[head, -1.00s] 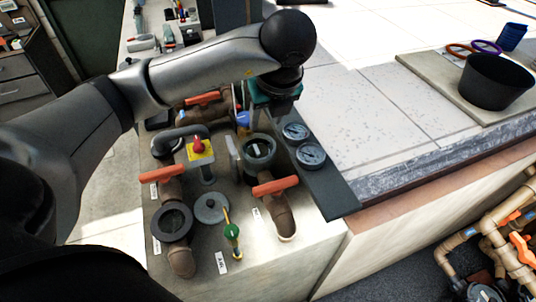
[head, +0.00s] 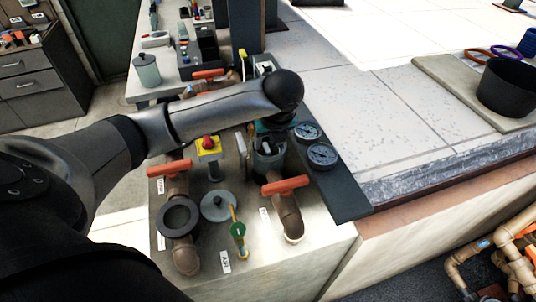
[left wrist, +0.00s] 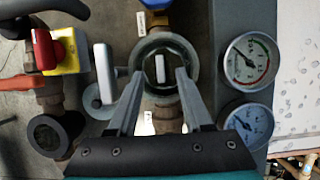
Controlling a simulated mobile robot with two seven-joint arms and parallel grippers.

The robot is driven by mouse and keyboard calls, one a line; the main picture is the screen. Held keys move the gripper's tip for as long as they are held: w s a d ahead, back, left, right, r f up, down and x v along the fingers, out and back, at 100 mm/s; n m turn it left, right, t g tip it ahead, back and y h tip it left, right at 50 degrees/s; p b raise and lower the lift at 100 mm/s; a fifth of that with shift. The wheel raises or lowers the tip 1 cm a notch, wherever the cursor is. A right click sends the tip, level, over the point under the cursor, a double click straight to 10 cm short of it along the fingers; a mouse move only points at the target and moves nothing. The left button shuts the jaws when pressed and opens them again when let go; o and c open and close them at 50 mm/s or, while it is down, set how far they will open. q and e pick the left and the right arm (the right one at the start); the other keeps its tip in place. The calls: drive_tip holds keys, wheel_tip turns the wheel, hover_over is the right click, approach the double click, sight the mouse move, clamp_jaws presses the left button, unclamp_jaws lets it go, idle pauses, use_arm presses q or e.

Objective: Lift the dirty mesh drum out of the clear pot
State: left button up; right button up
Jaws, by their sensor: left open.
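The clear pot (head: 268,167) stands among the pipework on the bench, left of the two gauges. Its round rim (left wrist: 191,58) shows from above in the left wrist view. A pale upright bar, which looks like the drum's handle (left wrist: 160,68), stands at the middle of the pot's mouth. The mesh drum itself is mostly hidden inside, so I cannot see its dirt. My left gripper (head: 268,146) is open, directly above the pot and pointing down. In the left wrist view its fingertips (left wrist: 160,74) lie either side of the handle, apart from it. My right gripper is not in view.
Two gauges (head: 321,155) sit close right of the pot. An orange valve handle (head: 285,185) is in front. A red knob on a yellow plate (head: 208,148) and a grey round lid (head: 217,206) are left.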

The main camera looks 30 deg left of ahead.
use_arm(q)
drive_tip(key=shift+x, duration=1.05)
clamp_jaws()
idle(0.6)
